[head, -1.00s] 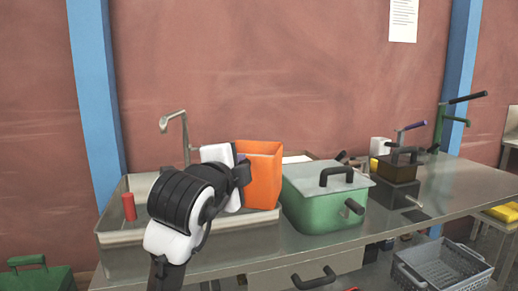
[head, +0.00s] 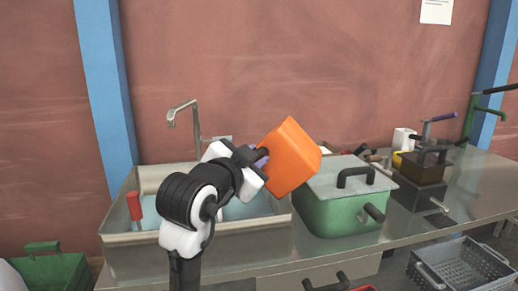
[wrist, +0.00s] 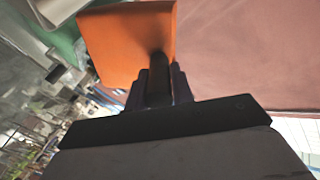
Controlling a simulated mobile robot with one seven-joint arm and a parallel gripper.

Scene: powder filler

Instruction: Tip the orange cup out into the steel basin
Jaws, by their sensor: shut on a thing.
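The orange cup (head: 288,158) is tilted in the head view, held in the air near the right end of the steel basin. The inside of the cup is hidden, so I cannot tell what it holds. My gripper (head: 258,163) is shut on the cup's left side. The cup also shows in the wrist view (wrist: 120,45), beyond the dark fingers (wrist: 160,80). The steel basin (head: 235,240) stands at the left on the bench, partly hidden by my arm. A red-handled tool (head: 135,206) and pale bluish shapes (head: 245,208) show in it.
A green lidded box (head: 340,212) with black handles stands close to the right of the basin, just beside the cup. A tap (head: 190,125) rises behind the basin. Dark hand-lever devices (head: 420,165) stand farther right. A grey crate (head: 460,268) sits lower right.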

